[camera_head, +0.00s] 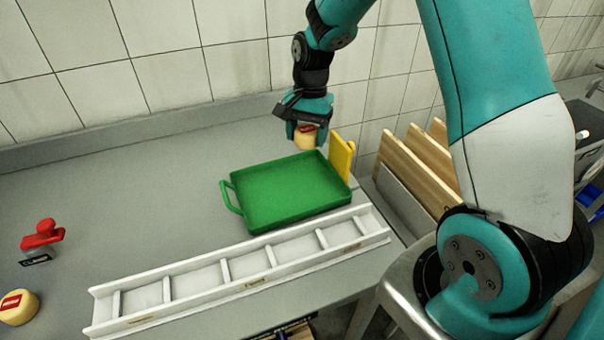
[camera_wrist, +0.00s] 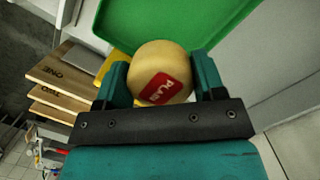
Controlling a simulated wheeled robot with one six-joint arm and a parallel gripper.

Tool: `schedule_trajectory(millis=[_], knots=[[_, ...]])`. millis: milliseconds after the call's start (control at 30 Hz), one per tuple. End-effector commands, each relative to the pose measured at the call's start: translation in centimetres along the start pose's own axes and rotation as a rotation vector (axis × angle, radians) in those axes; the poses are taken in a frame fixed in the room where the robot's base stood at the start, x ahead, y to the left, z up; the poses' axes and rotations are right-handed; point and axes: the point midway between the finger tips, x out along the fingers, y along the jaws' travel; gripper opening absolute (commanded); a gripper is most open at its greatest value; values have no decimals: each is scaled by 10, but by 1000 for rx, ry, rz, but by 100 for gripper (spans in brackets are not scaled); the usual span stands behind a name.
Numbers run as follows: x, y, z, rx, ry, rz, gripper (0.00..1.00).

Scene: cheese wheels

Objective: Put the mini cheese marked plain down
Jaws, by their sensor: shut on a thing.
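My gripper (camera_head: 306,131) is shut on a small pale-yellow cheese (camera_head: 304,142) with a red label. It holds the cheese above the far edge of a green tray (camera_head: 236,210). In the wrist view the cheese (camera_wrist: 177,62) sits between the two teal fingers of my gripper (camera_wrist: 162,82). Its red label shows white letters that are partly legible and look like "PLAIN". The green tray also shows behind it in the wrist view (camera_wrist: 205,15). The underside of the cheese is hidden.
A white divided rack (camera_head: 247,270) lies in front of the tray. A yellow block (camera_head: 342,156) stands at the tray's far right. Another cheese (camera_head: 18,307) and a red-handled stamp (camera_head: 43,235) are at left. Wooden boards (camera_head: 415,160) lean at right. The left-middle counter is clear.

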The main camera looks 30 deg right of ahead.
Motion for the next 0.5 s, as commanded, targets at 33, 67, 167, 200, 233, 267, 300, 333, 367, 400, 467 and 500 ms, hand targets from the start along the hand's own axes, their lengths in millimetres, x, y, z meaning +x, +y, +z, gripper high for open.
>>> schedule_trajectory(millis=[33, 67, 167, 200, 233, 267, 300, 333, 367, 400, 467, 500], knots=[[14, 1, -1, 1, -5, 6, 37], [23, 1, -2, 0, -5, 6, 37], [49, 2, -7, 1, -4, 4, 37], [58, 2, -9, 2, -4, 4, 37], [64, 2, -10, 2, -4, 3, 37], [70, 2, -11, 2, -3, 2, 37], [76, 2, -12, 2, -3, 2, 37], [80, 2, -13, 2, -2, 1, 37], [83, 2, -14, 3, -1, 0, 37], [86, 2, -14, 3, 0, -1, 37], [90, 2, -15, 3, 0, -1, 37], [94, 2, -16, 3, -1, 0, 37]])
